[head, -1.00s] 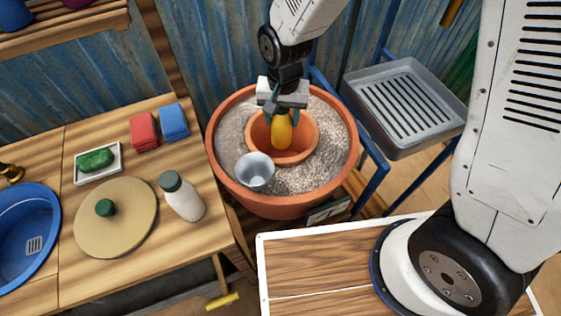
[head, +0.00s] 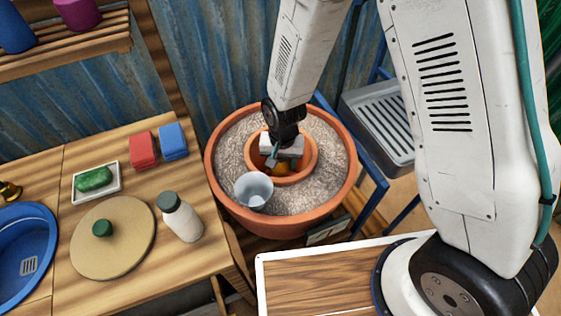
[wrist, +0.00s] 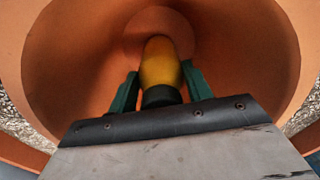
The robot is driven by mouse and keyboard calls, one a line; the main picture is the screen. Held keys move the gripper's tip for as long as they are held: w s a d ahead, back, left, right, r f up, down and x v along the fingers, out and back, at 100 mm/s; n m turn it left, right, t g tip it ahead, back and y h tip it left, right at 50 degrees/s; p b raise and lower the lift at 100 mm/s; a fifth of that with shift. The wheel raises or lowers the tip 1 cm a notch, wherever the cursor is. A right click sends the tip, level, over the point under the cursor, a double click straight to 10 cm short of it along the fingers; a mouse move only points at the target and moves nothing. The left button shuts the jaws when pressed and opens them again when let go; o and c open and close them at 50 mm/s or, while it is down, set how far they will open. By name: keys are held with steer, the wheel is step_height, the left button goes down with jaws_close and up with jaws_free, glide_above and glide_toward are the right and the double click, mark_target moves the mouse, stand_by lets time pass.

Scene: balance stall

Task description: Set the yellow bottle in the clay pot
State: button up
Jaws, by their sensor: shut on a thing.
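The yellow bottle (wrist: 159,65) is between the green fingers of my gripper (wrist: 157,88), which is shut on it. In the wrist view the bottle's dark cap end is nearest the gripper and its body points down toward the pot's floor. I cannot tell whether it touches the floor. The clay pot (head: 308,158) stands in a large gravel-filled terracotta planter, and its inner wall (wrist: 65,65) surrounds the bottle in the wrist view. In the head view my gripper (head: 280,163) is low inside the pot's mouth and hides most of the bottle (head: 283,169).
A grey metal cup (head: 254,189) stands on the gravel against the pot's front left. The planter rim (head: 212,175) encircles both. A slatted grey tray (head: 378,125) is at right. The left counter holds a white bottle (head: 181,217), sponges (head: 143,150) and a round board (head: 112,245).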

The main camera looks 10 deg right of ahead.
steer(key=shift+f, duration=0.1)
steer(key=o, duration=1.3)
